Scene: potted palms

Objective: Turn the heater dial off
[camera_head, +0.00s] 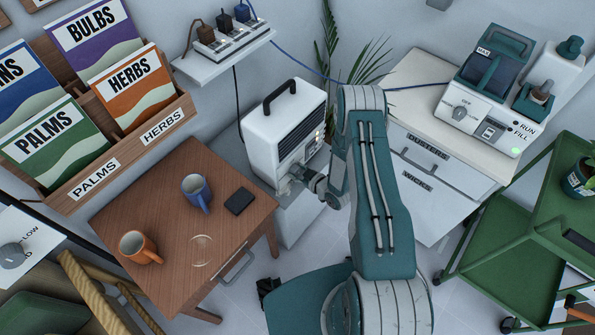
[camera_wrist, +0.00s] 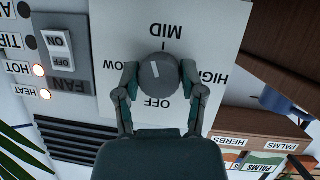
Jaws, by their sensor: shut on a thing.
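The heater (camera_head: 309,108) is a white box with a black handle and dark grille, standing behind the wooden table. Its round grey dial (camera_wrist: 154,84) shows in the wrist view on a white plate marked OFF, LOW, MID and HIGH, seen upside down. A short white mark on the dial tilts a little toward upper left; which end points is unclear. My gripper (camera_wrist: 160,74) has one finger on each side of the dial and is shut on it. In the head view my gripper (camera_head: 297,180) is at the heater's lower front and hides the dial.
Beside the dial are a FAN switch (camera_wrist: 62,49) and lit HOT (camera_wrist: 39,70) and HEAT (camera_wrist: 45,94) lamps. The wooden table (camera_head: 160,222) at left bears a blue mug (camera_head: 196,190), an orange mug (camera_head: 135,245) and a black square (camera_head: 239,201). A white cabinet (camera_head: 440,201) stands right.

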